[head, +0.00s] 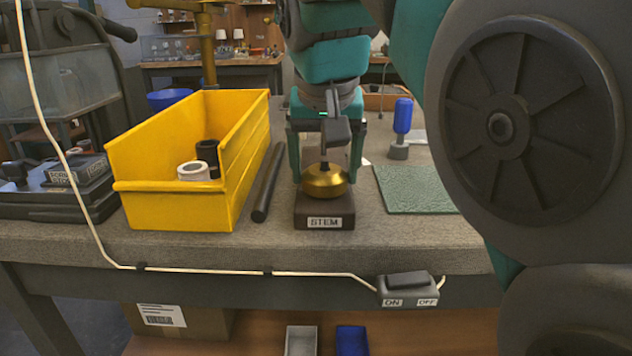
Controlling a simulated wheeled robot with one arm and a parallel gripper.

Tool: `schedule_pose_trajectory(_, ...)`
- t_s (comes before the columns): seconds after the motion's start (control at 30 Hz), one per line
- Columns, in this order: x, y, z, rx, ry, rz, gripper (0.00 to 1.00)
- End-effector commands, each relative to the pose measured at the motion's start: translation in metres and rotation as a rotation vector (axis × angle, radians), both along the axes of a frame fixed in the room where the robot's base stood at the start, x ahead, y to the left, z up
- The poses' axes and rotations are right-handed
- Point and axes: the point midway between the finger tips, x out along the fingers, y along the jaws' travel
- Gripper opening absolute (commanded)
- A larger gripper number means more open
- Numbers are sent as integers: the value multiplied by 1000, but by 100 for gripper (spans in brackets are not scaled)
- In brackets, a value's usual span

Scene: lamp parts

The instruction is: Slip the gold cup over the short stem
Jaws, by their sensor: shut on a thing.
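The gold cup (323,184) is a shallow rounded shape with a dark upright piece at its top centre. It sits low over the dark block labelled STEM (312,212), near the front of the bench. My gripper (326,172) points down from above, with a teal finger on each side of the cup, and is shut on it. The short stem cannot be told apart here; the cup and gripper cover the block's middle. I cannot tell whether the cup is around the stem, or whether it touches the block.
A yellow bin (170,208) holds a white ring (193,171) and a black ring (208,152). A dark rod (266,185) lies between bin and block. Right are a green mat (413,190) and a blue-handled tool (403,116). A switch box (408,289) hangs at the bench edge.

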Motion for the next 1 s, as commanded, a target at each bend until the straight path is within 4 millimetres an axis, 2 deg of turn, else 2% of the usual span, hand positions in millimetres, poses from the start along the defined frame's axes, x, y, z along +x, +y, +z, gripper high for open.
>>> schedule_pose_trajectory(1.0,0,0,-6,0,1,0,27)
